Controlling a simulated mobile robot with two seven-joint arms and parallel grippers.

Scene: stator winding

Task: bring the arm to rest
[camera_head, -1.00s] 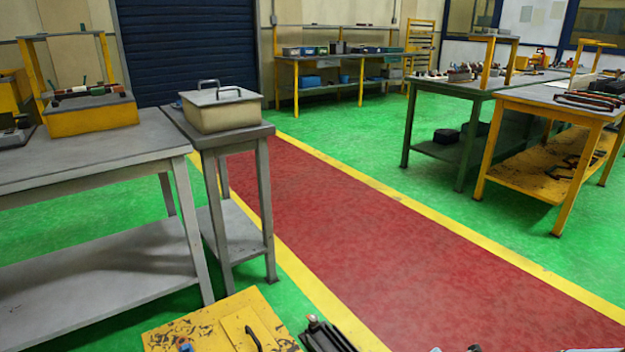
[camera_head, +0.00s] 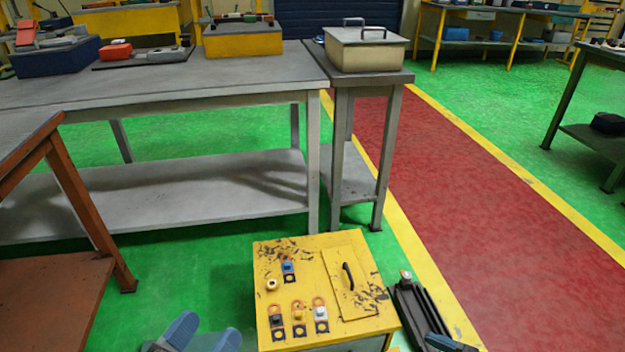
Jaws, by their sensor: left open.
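My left gripper (camera_head: 192,334) shows at the bottom edge, left of the yellow cabinet. Its two blue-grey fingers are apart with nothing between them. The rest of the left arm is below the frame. A small blue-grey piece at the bottom edge, right of the cabinet, looks like part of my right gripper (camera_head: 446,343). Too little of it shows to tell its jaws. Neither gripper is seen touching anything.
The yellow cabinet (camera_head: 335,245) with buttons and a black handle stands low in front. A dark rail-like object (camera_head: 420,311) is beside it. A rust-coloured bench (camera_head: 75,190) is at left. A grey table (camera_head: 180,82) and a lidded box (camera_head: 365,52) stand behind.

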